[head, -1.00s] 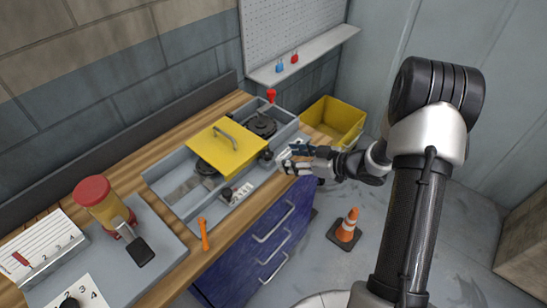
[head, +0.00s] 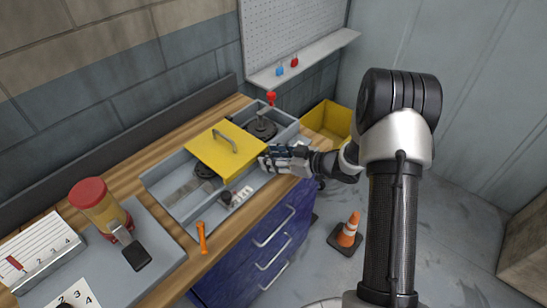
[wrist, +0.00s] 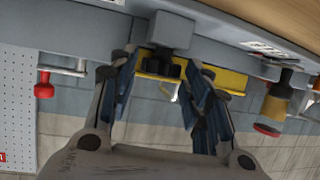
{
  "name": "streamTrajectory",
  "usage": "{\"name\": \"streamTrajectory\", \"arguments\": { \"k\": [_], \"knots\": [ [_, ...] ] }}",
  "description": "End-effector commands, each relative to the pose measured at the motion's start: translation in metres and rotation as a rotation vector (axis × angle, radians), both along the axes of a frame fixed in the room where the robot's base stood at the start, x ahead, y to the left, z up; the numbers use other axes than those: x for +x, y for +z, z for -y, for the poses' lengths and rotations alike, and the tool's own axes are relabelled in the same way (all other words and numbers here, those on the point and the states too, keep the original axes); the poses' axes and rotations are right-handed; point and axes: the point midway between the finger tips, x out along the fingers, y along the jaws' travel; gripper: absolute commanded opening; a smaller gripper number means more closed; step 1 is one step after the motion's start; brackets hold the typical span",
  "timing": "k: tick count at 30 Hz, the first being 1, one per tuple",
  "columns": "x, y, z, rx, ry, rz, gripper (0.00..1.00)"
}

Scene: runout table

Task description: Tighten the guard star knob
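The yellow guard (head: 222,158) is a flat plate with a grey handle, lying across the grey runout trough. In the wrist view its yellow edge (wrist: 232,80) shows behind a black star knob (wrist: 163,70), which sits by a grey block (wrist: 170,32). In the head view my gripper (head: 266,160) is at the guard's right corner and hides this knob. In the wrist view my gripper (wrist: 164,85) is open, with one finger on each side of the knob. I cannot tell whether the fingers touch it.
Another black knob (head: 226,197) stands on the trough's front edge beside a number label. An orange tool (head: 202,237) lies nearby. A red-topped knob (head: 271,98) is at the trough's far end. A yellow bin (head: 328,122) and a traffic cone (head: 349,230) stand on the floor.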

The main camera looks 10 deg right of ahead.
Motion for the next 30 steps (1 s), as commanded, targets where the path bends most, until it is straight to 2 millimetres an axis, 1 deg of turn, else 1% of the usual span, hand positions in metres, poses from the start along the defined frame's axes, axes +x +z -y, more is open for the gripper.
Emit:
{"name": "streamTrajectory", "arguments": {
  "k": [1,2,13,19,23,30],
  "knots": [
    [-0.0001,0.0,0.0001,0.0,0.0,0.0,0.39],
    [-0.0001,0.0,0.0001,0.0,0.0,0.0,0.37],
    [-0.0002,0.0,-0.0001,0.0,0.0,0.0,0.12],
    [-0.001,-0.0001,-0.0007,0.001,-0.012,-0.002,0.11],
    [-0.002,-0.0007,-0.002,0.001,-0.051,-0.002,0.11],
    [-0.0045,-0.0015,-0.0062,0.001,-0.197,-0.002,0.11]
  ]
}}
